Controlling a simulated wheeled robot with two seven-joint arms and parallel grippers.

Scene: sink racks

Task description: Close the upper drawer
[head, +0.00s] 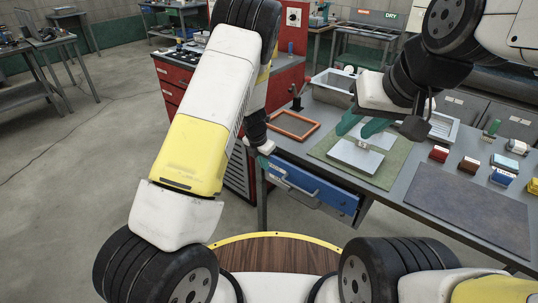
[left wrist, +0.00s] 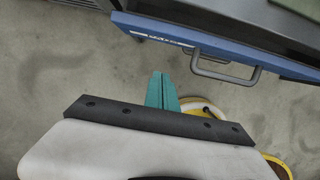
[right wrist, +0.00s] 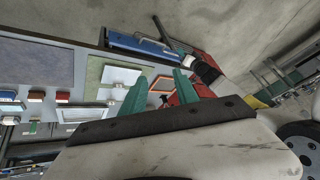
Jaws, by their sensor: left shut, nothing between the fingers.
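The blue drawer front (head: 318,188) sits under the front edge of the grey workbench, with a grey bar handle (head: 292,188). In the left wrist view the drawer front (left wrist: 190,40) and its handle (left wrist: 228,74) are close ahead; I cannot tell exactly how far the drawer stands out. My left gripper (head: 266,160) is at the left end of the drawer front. Its teal fingertips (left wrist: 162,76) are shut and empty, left of and apart from the handle. My right gripper (head: 363,126) is open and empty above the green mat.
Silver plates (head: 355,157) lie on the green mat (head: 388,170). An orange frame (head: 318,130), a dark mat (head: 470,211) and several small coloured boxes (head: 468,165) are also on the bench. A red cabinet (head: 285,85) stands behind.

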